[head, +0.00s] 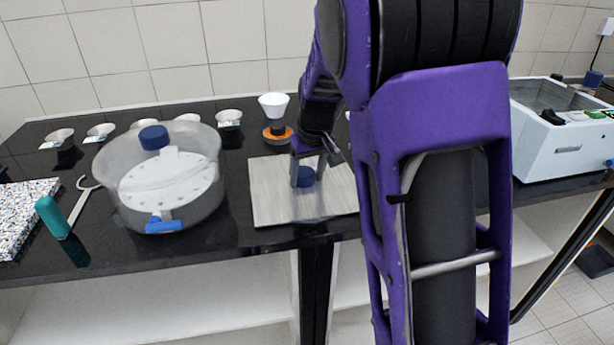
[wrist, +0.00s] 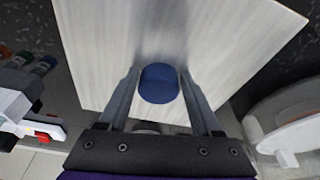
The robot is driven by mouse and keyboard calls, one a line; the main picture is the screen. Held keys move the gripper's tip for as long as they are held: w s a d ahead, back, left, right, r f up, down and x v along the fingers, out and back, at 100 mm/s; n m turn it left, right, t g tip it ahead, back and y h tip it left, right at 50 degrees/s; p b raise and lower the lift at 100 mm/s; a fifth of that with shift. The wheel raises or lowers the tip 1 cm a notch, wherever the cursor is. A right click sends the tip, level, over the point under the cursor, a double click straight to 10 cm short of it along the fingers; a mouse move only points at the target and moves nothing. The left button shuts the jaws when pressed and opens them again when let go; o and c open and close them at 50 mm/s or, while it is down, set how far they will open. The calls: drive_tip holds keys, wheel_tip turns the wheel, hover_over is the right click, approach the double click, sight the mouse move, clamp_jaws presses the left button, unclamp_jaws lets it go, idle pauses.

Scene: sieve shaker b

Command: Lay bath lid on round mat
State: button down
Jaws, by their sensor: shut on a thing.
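The bath lid is a flat, square, pale metal-look plate (head: 270,190) with a blue knob (head: 305,177). My gripper (head: 306,180) points down at the knob from above. In the wrist view its two fingers (wrist: 160,95) stand on either side of the blue knob (wrist: 159,83), shut on it, and the plate (wrist: 100,50) spreads out beneath. The plate looks about level over the dark counter; I cannot tell whether it touches it. No round mat shows; it may be hidden under the plate or behind my arm.
A clear round vessel (head: 108,190) with a perforated white plate and blue knob stands left of the lid. A white funnel (head: 274,103) is behind it. Small bowls line the back left. The white bath (head: 560,148) stands open at right. My arm blocks the middle right.

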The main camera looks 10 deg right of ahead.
drive_tip(key=shift+c, duration=0.3)
unclamp_jaws()
drive_tip(key=p+v, duration=0.2)
drive_tip(key=v, duration=1)
drive_tip(key=shift+r, duration=0.1)
